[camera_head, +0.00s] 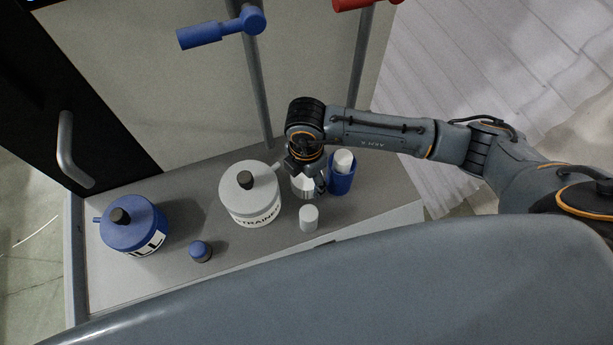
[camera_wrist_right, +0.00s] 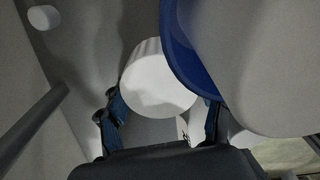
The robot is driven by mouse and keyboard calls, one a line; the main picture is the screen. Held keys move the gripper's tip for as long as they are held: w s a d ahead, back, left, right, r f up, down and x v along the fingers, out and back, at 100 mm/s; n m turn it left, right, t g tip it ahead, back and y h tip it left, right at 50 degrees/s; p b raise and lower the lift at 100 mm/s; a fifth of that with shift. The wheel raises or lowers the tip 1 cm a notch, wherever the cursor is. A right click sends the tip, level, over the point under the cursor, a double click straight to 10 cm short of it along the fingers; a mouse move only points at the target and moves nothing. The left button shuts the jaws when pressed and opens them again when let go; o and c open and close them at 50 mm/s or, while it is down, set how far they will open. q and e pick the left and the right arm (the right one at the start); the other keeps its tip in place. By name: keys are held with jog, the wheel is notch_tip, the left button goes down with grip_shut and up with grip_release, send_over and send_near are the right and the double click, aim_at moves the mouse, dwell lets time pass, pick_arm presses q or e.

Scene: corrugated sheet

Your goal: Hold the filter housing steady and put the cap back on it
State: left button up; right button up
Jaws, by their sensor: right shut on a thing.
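A blue cup-like body, which looks like the filter housing (camera_head: 341,184), stands upright on the bench with a white cylinder (camera_head: 344,161) sticking out of its open top. My right gripper (camera_head: 308,184) is shut on a white ridged piece, apparently the cap (camera_head: 302,183), just left of the housing. In the right wrist view the cap (camera_wrist_right: 158,85) sits between the fingers (camera_wrist_right: 163,112), close beside the housing's blue rim (camera_wrist_right: 178,52). I cannot tell whether they touch. My left gripper is not in view, and nothing visibly holds the housing.
A white canister (camera_head: 250,205) with a dark knob stands left of my gripper, and a blue canister (camera_head: 133,238) farther left. A small white cylinder (camera_head: 309,218) and a small blue-topped piece (camera_head: 200,251) stand near the front edge. Blue-handled (camera_head: 221,29) and red-handled pipes rise behind.

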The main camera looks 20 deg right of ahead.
aim_at(302, 182)
jog(key=shift+r, duration=0.1)
jog(key=shift+w+r, duration=0.1)
jog(key=shift+r, duration=0.55)
jog(key=s+a+r+b, duration=0.2)
jog(key=s+a+r, duration=0.4)
jog(key=s+r, duration=0.5)
jog(key=shift+s+r, duration=0.25)
jog(key=shift+s, duration=0.65)
